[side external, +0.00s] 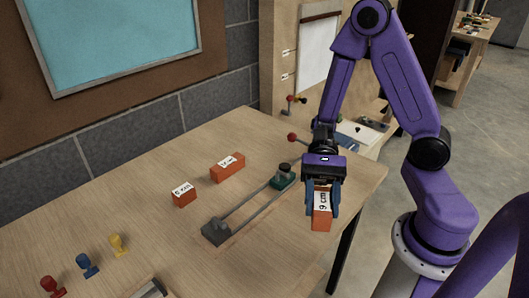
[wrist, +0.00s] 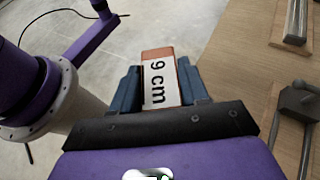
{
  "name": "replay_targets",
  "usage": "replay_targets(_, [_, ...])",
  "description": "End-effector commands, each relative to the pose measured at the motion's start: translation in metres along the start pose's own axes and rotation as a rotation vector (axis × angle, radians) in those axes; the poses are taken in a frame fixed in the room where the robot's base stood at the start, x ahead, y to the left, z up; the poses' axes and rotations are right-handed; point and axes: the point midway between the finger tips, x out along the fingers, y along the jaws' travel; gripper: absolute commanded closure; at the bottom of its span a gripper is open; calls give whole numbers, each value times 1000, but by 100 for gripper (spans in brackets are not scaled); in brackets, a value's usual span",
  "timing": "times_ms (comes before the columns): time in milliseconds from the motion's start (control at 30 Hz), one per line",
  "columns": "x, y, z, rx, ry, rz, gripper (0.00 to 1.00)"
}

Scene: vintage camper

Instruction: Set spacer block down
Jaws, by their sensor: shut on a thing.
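My gripper (side external: 321,200) is shut on an orange spacer block (side external: 321,222) with a white "9 cm" label. In the wrist view the block (wrist: 160,82) sits between the two blue fingers, label facing the camera. It hangs in the air near the table's right edge, with floor behind it in the wrist view. A "6 cm" orange block (side external: 184,198) and a longer orange block (side external: 227,170), its label hard to read, stand on the wooden table (side external: 140,185).
A rail fixture with two rods has a grey end block (side external: 216,231) and a green end block (side external: 284,178), left of my gripper. Red (side external: 52,286), blue (side external: 87,265) and yellow (side external: 118,245) handled pieces stand at the front left. The table's middle left is clear.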

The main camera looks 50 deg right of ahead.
Motion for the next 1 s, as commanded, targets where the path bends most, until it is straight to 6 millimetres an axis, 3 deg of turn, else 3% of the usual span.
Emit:
replay_targets(267, [-7, 52, -19, -180, -2, 437, 90])
replay_targets(533, [-42, 89, -47, -360, -1, 873, 90])
replay_targets(767, [-89, 100, -74, -515, -1, 1247, 90])
replay_targets(1000, [-147, 88, -99, -676, 0, 1633, 90])
